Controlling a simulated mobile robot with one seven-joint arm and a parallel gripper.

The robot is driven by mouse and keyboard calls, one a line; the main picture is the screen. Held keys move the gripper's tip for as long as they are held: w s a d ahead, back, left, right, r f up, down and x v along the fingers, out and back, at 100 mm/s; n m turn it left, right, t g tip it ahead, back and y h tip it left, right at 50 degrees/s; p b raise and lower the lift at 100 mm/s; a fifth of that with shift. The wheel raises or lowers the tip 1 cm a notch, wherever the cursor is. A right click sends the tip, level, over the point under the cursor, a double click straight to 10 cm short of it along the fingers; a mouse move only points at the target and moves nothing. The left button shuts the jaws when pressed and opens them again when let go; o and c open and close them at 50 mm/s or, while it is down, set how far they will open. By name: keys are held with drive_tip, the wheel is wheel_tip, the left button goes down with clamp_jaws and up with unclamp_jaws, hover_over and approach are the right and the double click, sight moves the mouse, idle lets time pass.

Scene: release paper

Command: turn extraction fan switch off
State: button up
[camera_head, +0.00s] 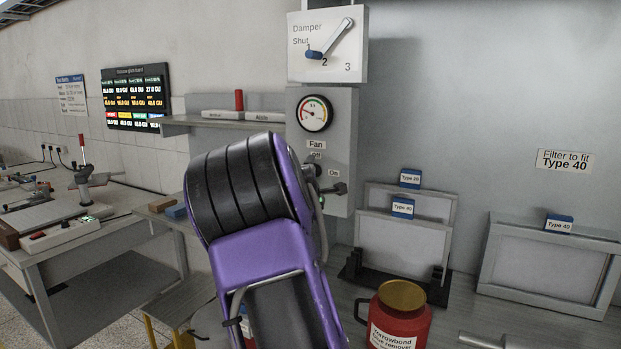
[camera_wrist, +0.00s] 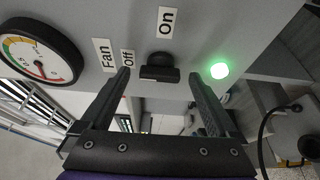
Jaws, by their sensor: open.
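The black fan switch (camera_wrist: 160,68) is on the grey control panel (camera_head: 342,130), near the "Fan", "Off" and "On" labels. A green lamp (camera_wrist: 219,70) beside it is lit. In the wrist view my open gripper (camera_wrist: 158,78) has one finger on each side of the switch knob, with visible gaps and nothing held. I cannot tell how far the fingertips are from the panel face, or which label the knob points to. In the head view my purple and black arm hides most of the gripper and part of the switch area.
A round gauge (camera_head: 314,113) sits above the switch, and a damper lever (camera_head: 331,40) above that. A shelf (camera_head: 200,122) projects to the left. Framed filters (camera_head: 402,250) and a red tub (camera_head: 399,318) stand on the bench at lower right.

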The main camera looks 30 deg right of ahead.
drive_tip(key=v, duration=1.7)
drive_tip(key=shift+s+a, duration=0.15)
